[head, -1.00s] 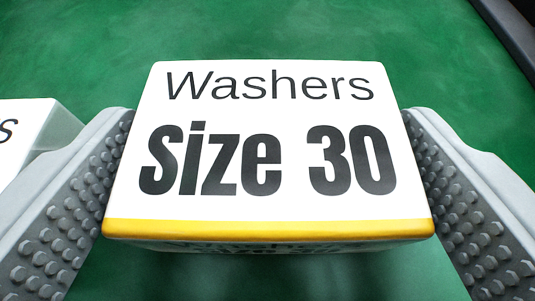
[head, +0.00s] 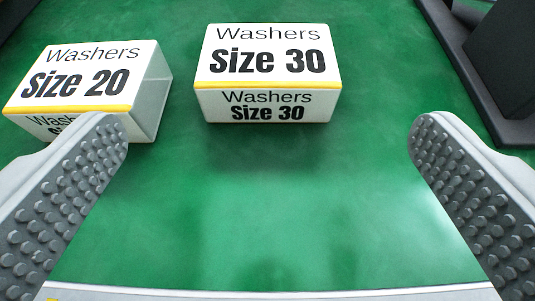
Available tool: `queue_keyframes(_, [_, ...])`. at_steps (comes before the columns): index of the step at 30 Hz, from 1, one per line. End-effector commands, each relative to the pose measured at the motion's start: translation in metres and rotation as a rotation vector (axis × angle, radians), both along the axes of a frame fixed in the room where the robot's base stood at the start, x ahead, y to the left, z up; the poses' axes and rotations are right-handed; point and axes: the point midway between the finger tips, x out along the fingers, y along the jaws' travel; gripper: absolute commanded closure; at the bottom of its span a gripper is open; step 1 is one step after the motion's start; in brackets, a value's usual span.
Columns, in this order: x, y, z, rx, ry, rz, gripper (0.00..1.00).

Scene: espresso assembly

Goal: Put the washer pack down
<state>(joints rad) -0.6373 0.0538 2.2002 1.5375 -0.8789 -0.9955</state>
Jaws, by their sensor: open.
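The washer pack labelled "Washers Size 30" (head: 267,80) is a white box with a yellow edge. It sits upright on the green surface (head: 270,200), beyond my fingertips and a little left of the middle between them. My gripper (head: 269,128) is open and empty, its two grey studded fingers wide apart at the left and right. A second white box labelled "Washers Size 20" (head: 90,75) stands to the left of the Size 30 pack, with a gap between them. My left finger hides part of its lower front.
A black object (head: 505,65) with a dark base stands at the right edge. A pale edge with a bit of yellow (head: 270,293) shows along the bottom of the picture. The green surface between my fingers is clear.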

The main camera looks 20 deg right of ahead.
Motion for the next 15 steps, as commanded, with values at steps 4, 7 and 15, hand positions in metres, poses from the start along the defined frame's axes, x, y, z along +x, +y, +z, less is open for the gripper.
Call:
queue_keyframes(4, [-0.015,0.006,0.007,0.000,0.000,0.001,0.01])
queue_keyframes(7, [-0.021,0.008,0.009,-0.001,0.000,0.001,0.01])
queue_keyframes(15, [-0.024,0.008,0.010,0.000,0.000,-0.001,0.01])
